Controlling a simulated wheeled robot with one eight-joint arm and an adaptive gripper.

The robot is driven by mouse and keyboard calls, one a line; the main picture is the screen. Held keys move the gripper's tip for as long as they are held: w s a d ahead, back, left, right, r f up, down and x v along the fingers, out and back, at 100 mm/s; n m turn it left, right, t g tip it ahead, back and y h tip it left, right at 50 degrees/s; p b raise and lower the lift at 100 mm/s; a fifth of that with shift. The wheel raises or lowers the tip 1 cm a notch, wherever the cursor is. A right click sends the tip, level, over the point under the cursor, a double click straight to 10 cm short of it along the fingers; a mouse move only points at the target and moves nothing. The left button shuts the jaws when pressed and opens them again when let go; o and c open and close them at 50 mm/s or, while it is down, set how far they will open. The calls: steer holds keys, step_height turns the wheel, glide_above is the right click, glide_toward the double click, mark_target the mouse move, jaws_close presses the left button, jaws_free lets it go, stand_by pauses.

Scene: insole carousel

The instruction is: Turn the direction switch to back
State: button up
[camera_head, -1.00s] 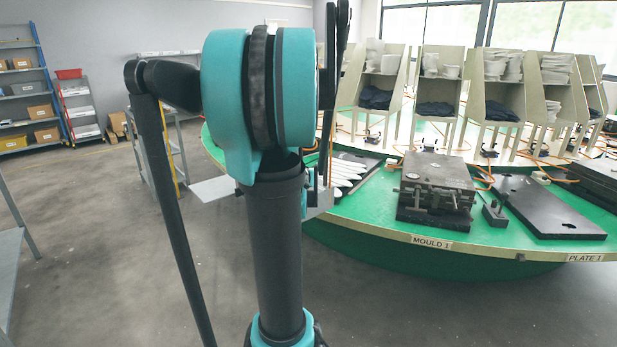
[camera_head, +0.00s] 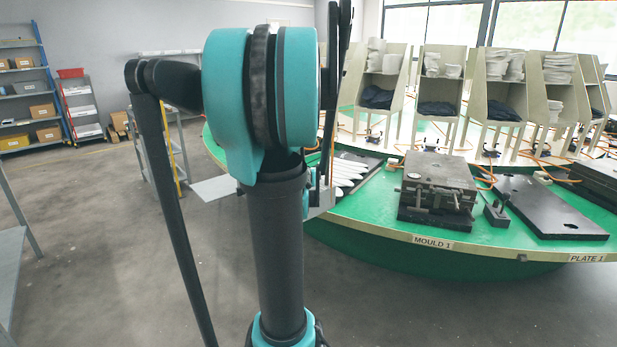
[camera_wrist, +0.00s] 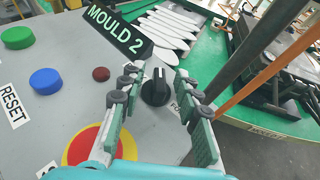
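The direction switch is a black rotary knob (camera_wrist: 156,88) on a grey control panel (camera_wrist: 62,105), with a pale pointer line on top. A label beside it is mostly hidden by the right finger. My gripper (camera_wrist: 161,76) is open, with one finger left of the knob and one right. Its fingertips reach around the knob; I cannot tell whether they touch it. In the head view, my arm hides most of the panel and gripper.
Near the knob are a small dark red button (camera_wrist: 101,74), a blue button (camera_wrist: 45,81), a green button (camera_wrist: 17,37) and a red-yellow emergency stop (camera_wrist: 88,150). A MOULD 2 sign (camera_wrist: 117,28) stands behind. The green carousel table (camera_head: 375,215) bears a mould (camera_head: 437,180).

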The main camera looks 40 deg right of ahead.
steer(key=shift+v, duration=6)
